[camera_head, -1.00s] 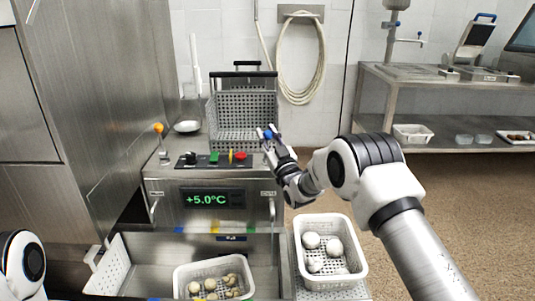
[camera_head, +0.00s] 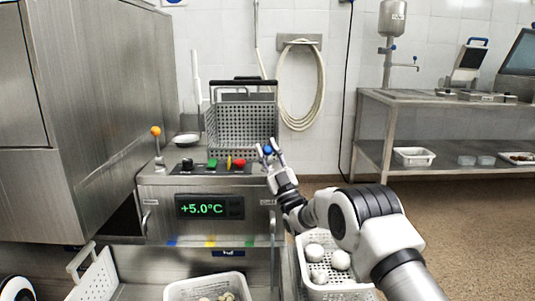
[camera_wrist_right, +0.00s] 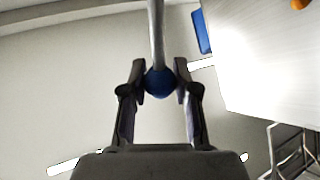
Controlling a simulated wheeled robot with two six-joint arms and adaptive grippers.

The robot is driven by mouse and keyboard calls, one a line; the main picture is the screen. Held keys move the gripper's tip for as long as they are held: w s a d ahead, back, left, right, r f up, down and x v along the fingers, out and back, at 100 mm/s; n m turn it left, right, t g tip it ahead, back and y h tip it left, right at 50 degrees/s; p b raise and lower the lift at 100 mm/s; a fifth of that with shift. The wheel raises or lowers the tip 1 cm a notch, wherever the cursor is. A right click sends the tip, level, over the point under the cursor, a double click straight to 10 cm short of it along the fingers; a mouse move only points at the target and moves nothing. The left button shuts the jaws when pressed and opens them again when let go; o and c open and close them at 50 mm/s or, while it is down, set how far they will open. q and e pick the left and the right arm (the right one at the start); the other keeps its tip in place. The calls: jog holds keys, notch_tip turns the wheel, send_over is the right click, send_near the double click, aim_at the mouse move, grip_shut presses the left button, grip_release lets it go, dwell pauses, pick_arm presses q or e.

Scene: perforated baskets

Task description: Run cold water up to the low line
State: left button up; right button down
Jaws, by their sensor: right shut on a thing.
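A steel tank unit has a front panel (camera_head: 160,205) with a green +5.0°C display (camera_head: 208,206). A lever with a blue ball knob (camera_head: 267,150) stands at the panel's right end. My right gripper (camera_head: 267,153) is shut on this knob. In the right wrist view the blue knob (camera_wrist_right: 160,83) sits between both fingers, with its pale rod running up. A lever with an orange knob (camera_head: 156,131) stands at the left end. Blue, yellow and green marks (camera_head: 210,242) line the tank below the display. No water is clearly visible. My left gripper is out of view.
A perforated basket (camera_head: 240,123) stands behind the panel. Green and red buttons (camera_head: 238,163) lie near the gripper. White baskets with pale round items stand at lower right (camera_head: 305,255) and bottom centre (camera_head: 190,291). A coiled hose (camera_head: 302,90) hangs behind.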

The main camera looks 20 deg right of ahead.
jog(key=shift+f, duration=0.1)
jog(key=c, duration=0.8)
grip_release()
jog(key=shift+c, duration=0.2)
jog(key=v, duration=0.7)
jog(key=shift+s+f, duration=0.15)
jog(key=shift+s, duration=0.05)
